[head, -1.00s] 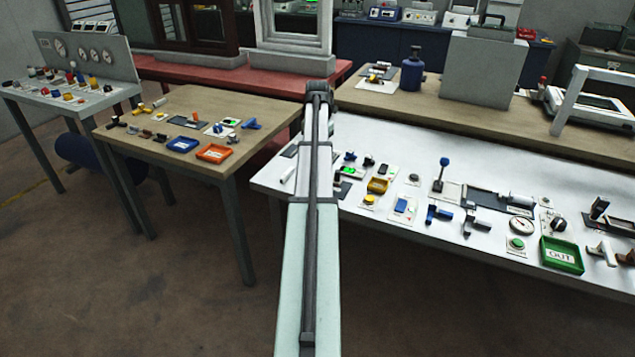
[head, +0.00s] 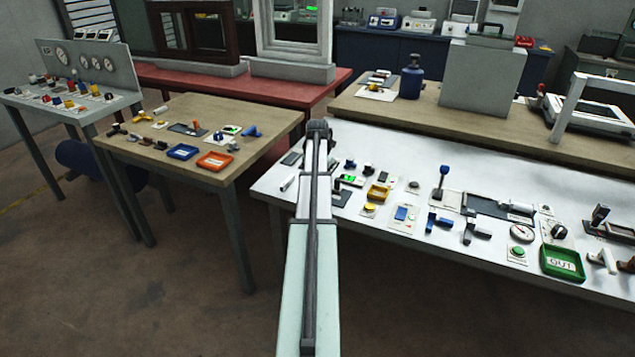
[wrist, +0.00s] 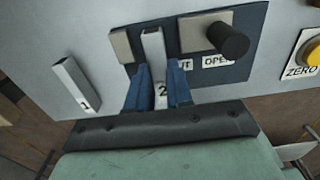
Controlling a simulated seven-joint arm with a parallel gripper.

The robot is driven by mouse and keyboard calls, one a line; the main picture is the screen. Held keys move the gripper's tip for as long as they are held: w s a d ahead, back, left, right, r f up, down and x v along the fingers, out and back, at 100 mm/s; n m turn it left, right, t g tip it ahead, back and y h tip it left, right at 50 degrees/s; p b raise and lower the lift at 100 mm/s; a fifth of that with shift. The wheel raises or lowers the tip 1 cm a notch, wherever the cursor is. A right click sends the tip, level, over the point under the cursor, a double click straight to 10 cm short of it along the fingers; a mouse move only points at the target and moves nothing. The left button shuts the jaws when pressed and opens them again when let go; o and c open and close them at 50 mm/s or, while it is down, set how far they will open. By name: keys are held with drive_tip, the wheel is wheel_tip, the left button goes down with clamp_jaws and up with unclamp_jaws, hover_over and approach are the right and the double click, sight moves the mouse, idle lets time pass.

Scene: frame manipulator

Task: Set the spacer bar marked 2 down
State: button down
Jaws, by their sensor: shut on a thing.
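In the wrist view the spacer bar marked 2 (wrist: 153,45) is a light grey bar between the two blue fingers of my gripper (wrist: 159,84). The gripper is shut on it. The bar's far end overlaps a dark blue plate (wrist: 252,22), beside a beige block (wrist: 121,46); I cannot tell whether it touches either. A similar bar marked 1 (wrist: 74,80) lies on the pale surface to the left, apart from the gripper. In the head view my arm hides the gripper and the held bar.
The plate carries a black knob (wrist: 229,39) and a second beige block (wrist: 203,28) close by on the right. A yellow button marked ZERO (wrist: 313,52) is farther right. In the head view the white table (head: 400,265) holds several devices and a green OUT tray (head: 562,263).

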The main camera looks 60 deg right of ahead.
drive_tip(key=c, duration=1)
unclamp_jaws()
drive_tip(key=shift+f, duration=0.1)
drive_tip(key=shift+r, duration=6.15)
